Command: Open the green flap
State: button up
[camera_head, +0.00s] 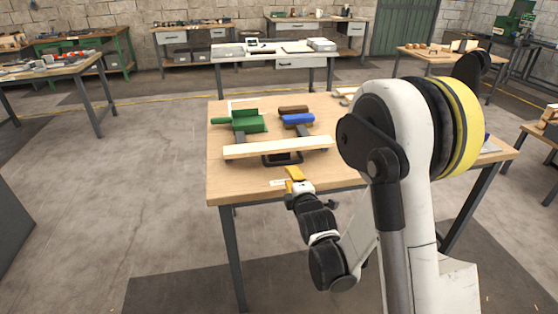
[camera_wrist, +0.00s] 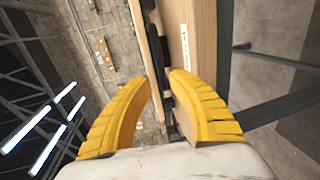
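The green flap (camera_head: 248,122) is at the back left of the wooden table, in the head view. It has a green handle-like part sticking out to its left. Whether it is open or closed is hard to tell at this size. My gripper (camera_head: 294,174) is at the table's front edge, nearer than the flap and to its right, apart from it. In the wrist view my gripper's yellow fingers (camera_wrist: 162,75) stand apart with a gap between them. Nothing is clearly held. The green flap is not seen in the wrist view.
A pale wooden bar (camera_head: 278,147) lies across the table (camera_head: 355,178), between my gripper and the flap. A blue part (camera_head: 298,119) and a brown part (camera_head: 293,110) are right of the flap. A black frame (camera_head: 282,158) is by the bar.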

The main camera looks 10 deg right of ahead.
aim_at(284, 164)
jog(key=x, duration=0.9)
jog(key=shift+w+d+f, duration=0.1)
jog(key=shift+w, duration=0.6)
jog(key=shift+c, duration=0.2)
grip_shut()
